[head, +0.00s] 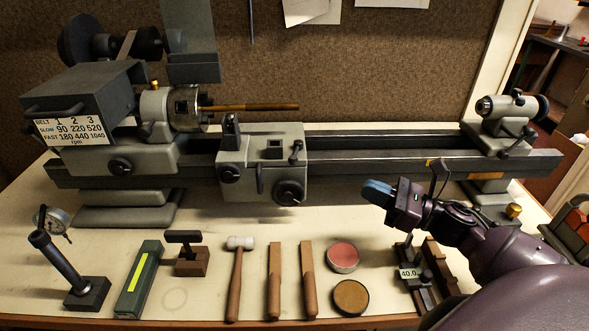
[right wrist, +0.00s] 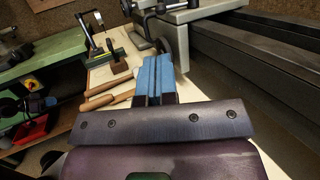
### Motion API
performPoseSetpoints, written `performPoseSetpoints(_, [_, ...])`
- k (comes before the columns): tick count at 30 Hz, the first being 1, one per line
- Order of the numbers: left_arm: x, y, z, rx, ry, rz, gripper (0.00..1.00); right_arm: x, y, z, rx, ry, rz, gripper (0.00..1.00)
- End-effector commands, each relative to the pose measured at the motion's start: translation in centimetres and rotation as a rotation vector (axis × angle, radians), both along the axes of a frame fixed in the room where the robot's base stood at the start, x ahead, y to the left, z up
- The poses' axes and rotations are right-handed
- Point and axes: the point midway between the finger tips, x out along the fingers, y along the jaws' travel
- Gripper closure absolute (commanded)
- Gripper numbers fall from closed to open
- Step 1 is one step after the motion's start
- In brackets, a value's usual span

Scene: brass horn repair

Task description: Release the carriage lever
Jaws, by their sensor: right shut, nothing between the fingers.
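The lathe carriage (head: 262,162) sits on the bed left of centre. A short dark lever with a round knob (head: 296,152) stands at its right end. Another slim lever (head: 260,180) hangs on its front, beside the handwheel (head: 289,193). My right gripper (head: 370,192) is right of the carriage, in front of the bed and apart from it. Its blue fingers are together with nothing between them. In the right wrist view the shut fingers (right wrist: 153,78) point toward the carriage (right wrist: 185,10), whose lower part shows at the top. My left gripper is not in view.
The bed (head: 390,165) runs right to the tailstock (head: 505,115). Along the bench front lie a mallet (head: 236,270), two wooden sticks (head: 274,285), two round tins (head: 343,257) and a 40.0 block (head: 410,272). The headstock (head: 155,145) is at the left.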

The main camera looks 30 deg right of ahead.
Motion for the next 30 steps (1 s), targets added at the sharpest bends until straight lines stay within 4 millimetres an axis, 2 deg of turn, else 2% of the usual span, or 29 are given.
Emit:
performPoseSetpoints(2, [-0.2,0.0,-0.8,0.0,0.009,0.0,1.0,0.0,0.0,-0.8,-0.001,0.009,0.001,1.0])
performPoseSetpoints(8, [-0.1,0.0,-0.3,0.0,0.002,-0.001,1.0,1.2,0.8,-0.3,0.0,0.005,0.003,1.0])
performPoseSetpoints(24, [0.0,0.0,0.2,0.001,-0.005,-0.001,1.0,8.3,5.4,1.4,0.0,0.005,0.002,1.0])
performPoseSetpoints(30, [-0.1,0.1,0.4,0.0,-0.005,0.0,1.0,10.3,6.8,1.8,0.0,0.006,0.002,1.0])
